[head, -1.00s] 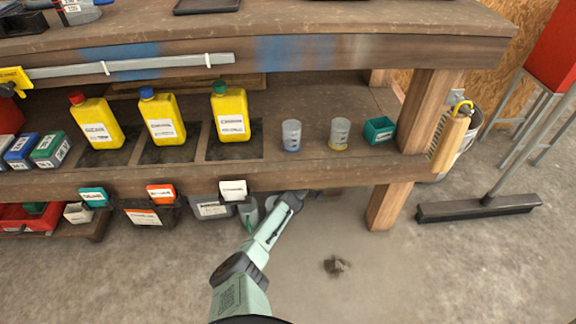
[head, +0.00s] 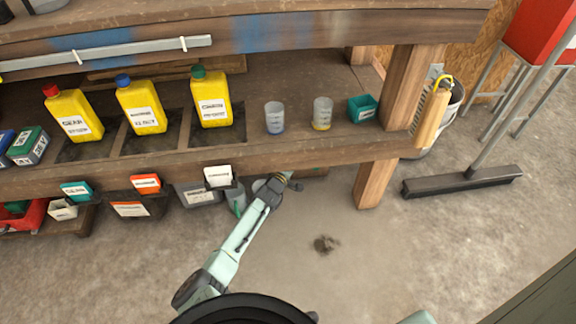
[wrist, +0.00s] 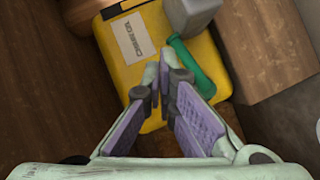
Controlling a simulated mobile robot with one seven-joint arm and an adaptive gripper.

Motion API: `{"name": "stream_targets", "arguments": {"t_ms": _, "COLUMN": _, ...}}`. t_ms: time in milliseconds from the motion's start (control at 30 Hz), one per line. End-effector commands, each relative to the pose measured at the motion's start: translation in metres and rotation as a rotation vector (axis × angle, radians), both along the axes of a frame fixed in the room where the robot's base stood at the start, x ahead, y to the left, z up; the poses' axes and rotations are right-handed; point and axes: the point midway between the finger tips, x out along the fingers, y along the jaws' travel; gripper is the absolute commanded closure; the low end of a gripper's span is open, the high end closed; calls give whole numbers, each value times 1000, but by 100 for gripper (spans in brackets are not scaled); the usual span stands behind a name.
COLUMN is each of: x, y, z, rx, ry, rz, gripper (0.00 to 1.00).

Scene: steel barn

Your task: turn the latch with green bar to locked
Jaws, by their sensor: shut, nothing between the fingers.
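The green bar (wrist: 190,68) of the latch shows in the wrist view, slanting from upper left to lower right across a yellow case (wrist: 131,70) with a white label. A grey block (wrist: 192,12) sits at the bar's upper end. My gripper (wrist: 160,85) is shut and empty, its fingertips over the yellow case just left of the bar. Whether a finger touches the bar, I cannot tell. In the head view my arm reaches under the front of the lower shelf. The latch cannot be made out there.
A wooden block (wrist: 265,45) stands right of the case. In the head view, yellow bottles (head: 141,106), two cups (head: 274,118) and a teal bin (head: 361,109) stand on the shelf (head: 320,152). A wooden leg (head: 375,183) and a broom (head: 462,184) are to the right.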

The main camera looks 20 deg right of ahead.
Motion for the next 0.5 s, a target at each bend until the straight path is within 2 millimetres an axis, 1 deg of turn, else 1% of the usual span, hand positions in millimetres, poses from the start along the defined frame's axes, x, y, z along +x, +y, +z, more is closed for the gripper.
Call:
{"name": "stream_targets", "arguments": {"t_ms": 33, "x": -3, "y": 8, "z": 2, "rx": 0, "ry": -1, "rz": 5, "gripper": 100}}
{"name": "stream_targets", "arguments": {"t_ms": 300, "x": -25, "y": 31, "z": 9, "rx": 0, "ry": -1, "rz": 4, "gripper": 100}}
{"name": "stream_targets", "arguments": {"t_ms": 500, "x": -34, "y": 39, "z": 12, "rx": 1, "ry": -1, "rz": 1, "gripper": 100}}
